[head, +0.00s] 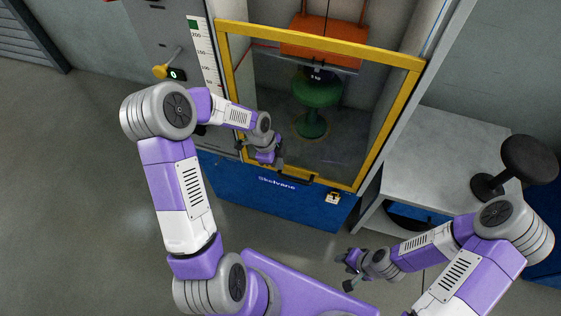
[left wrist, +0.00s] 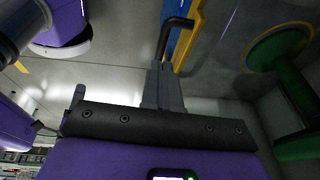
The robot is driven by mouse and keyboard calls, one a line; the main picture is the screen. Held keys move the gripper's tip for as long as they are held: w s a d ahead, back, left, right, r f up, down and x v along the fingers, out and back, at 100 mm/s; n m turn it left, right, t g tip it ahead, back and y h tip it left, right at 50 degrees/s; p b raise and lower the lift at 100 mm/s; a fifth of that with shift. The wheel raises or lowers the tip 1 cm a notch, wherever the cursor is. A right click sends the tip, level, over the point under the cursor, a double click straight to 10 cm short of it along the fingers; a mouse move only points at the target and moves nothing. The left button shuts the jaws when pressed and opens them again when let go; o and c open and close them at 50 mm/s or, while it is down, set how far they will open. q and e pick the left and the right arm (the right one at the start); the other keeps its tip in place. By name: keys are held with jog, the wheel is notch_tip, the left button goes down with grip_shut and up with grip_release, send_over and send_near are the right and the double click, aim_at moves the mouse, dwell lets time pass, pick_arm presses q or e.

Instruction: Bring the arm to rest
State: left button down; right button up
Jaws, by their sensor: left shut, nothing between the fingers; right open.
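My left gripper (head: 279,164) is in front of the yellow-framed door of the test cabinet, near its lower edge. Its fingers are shut with nothing between them; they also show in the left wrist view (left wrist: 165,88). The black door handle (head: 297,178) is just beside the fingertips. It shows past them in the left wrist view (left wrist: 178,28); I cannot tell whether they touch. My right gripper (head: 345,270) is open and empty, low in front of the grey side table. The yellow door frame (head: 388,130) appears closed across the cabinet front.
A green stool (head: 317,92) stands inside the cabinet under an orange press head (head: 322,40). The cabinet's blue base (head: 235,185) carries a latch (head: 333,198). A grey table (head: 430,155) with a black stool (head: 525,160) stands at right. Floor at left is clear.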

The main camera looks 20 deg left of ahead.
pick_arm(q)
jog(key=p+v, duration=0.1)
jog(key=v, duration=0.5)
jog(key=shift+w, duration=0.1)
jog(key=s+d+f+n+h, duration=0.1)
jog(key=s+d+f+n, duration=1.3)
jog(key=s+f+n, duration=0.2)
notch_tip(320, 180, down, 2)
jog(key=n, duration=0.3)
jog(key=shift+s+d+f+g, duration=0.2)
jog(key=shift+s+d+g, duration=0.1)
jog(key=shift+g, duration=0.1)
jog(key=shift+a, duration=0.1)
